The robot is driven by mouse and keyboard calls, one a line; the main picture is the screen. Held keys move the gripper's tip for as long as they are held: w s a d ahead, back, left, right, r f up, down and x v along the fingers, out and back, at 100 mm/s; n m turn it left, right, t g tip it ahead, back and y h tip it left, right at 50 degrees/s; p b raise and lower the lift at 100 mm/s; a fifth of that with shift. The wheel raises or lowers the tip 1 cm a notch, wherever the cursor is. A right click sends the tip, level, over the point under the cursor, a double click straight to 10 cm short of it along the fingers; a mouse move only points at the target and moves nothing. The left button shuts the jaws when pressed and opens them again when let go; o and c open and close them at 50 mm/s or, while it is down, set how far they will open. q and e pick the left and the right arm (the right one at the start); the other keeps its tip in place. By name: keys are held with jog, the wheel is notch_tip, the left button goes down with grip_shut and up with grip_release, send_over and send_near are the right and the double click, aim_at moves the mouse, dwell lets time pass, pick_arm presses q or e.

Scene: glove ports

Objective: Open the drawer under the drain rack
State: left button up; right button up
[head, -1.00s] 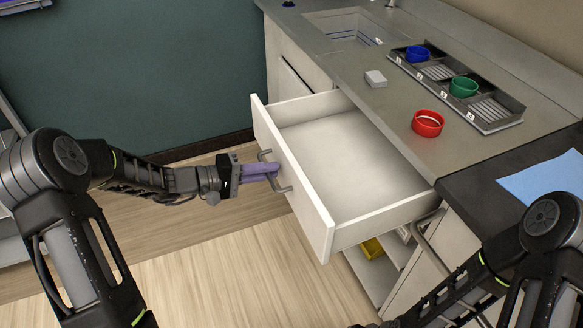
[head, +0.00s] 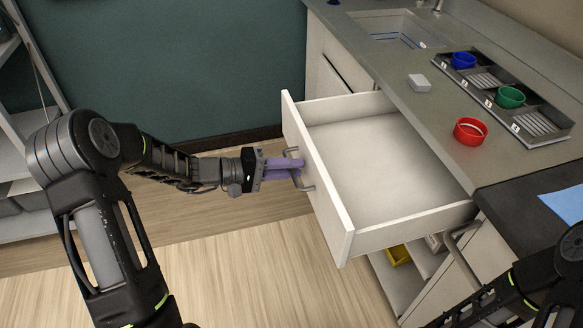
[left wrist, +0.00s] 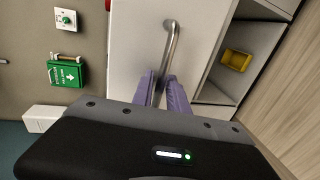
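The white drawer (head: 375,222) under the counter stands well open, and its inside is empty. It has a grey bar handle (head: 309,187) on its front. My left gripper (head: 297,169) reaches the handle from the left, with its purple fingers on either side of the bar. In the left wrist view the handle (left wrist: 172,40) runs between the two fingertips (left wrist: 162,80), and the fingers look closed on it. The drain rack (head: 515,108) sits on the counter above, with blue (head: 463,61) and green (head: 510,97) cups in it. My right gripper is out of view.
A red ring-shaped cup (head: 470,132) and a small white block (head: 419,83) lie on the counter. A sink (head: 395,30) is behind. Below the drawer is an open shelf with a yellow bin (head: 398,254). The floor left of the drawer is clear.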

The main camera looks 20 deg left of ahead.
pick_arm(q)
jog(key=v, duration=0.7)
jog(key=shift+s+a, duration=0.2)
jog(key=shift+a, duration=0.1)
jog(key=s+d+f+n+g+y+p, duration=0.1)
jog(key=s+f+g+y, duration=0.4)
jog(key=f, duration=0.7)
jog(key=s+d+f+n+g+y+p, duration=0.15)
jog(key=s+f+y, duration=0.25)
jog(key=s+f, duration=0.5)
jog(key=s+d+f+m+g+p, duration=0.1)
jog(key=s+d+m, duration=0.3)
jog(key=d, duration=0.5)
jog(key=s+d+f+m+g+p, duration=0.1)
jog(key=s+d+m+p, duration=0.3)
jog(key=d, duration=0.5)
jog(key=shift+s+h, duration=0.3)
jog(key=shift+s, duration=0.5)
